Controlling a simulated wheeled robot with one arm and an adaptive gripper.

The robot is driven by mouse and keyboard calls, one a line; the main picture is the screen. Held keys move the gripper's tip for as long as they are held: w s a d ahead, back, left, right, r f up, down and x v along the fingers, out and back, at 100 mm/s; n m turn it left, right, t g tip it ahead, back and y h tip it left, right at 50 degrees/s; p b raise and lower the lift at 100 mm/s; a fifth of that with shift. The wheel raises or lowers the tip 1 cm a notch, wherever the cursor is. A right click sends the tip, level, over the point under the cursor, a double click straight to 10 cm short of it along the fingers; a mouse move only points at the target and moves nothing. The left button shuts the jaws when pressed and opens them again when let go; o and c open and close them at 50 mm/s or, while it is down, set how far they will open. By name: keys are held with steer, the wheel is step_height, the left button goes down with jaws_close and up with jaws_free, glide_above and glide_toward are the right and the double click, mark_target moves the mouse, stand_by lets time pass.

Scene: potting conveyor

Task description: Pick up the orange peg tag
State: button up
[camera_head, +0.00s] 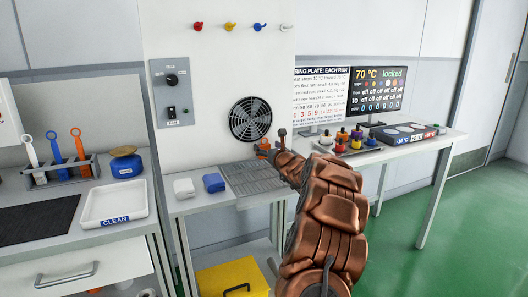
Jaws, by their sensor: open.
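No piece is clearly marked as the orange peg tag. A yellow-orange piece (230,26) hangs high on the wall, between a red one (198,26) and a blue one (260,26). My gripper (273,146) is open, small in the picture, over the back of the middle table and well below the hanging pieces. My own arm partly hides it.
At left are a rack (60,173) with an orange ring-topped tool (80,146) and a white tray (114,206). Coloured-topped jars (341,146) stand right.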

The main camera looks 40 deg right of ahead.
steer(key=shift+w+f, duration=0.1)
steer(key=shift+w, duration=0.25)
steer(key=shift+c, duration=0.2)
steer(key=c, duration=1.2)
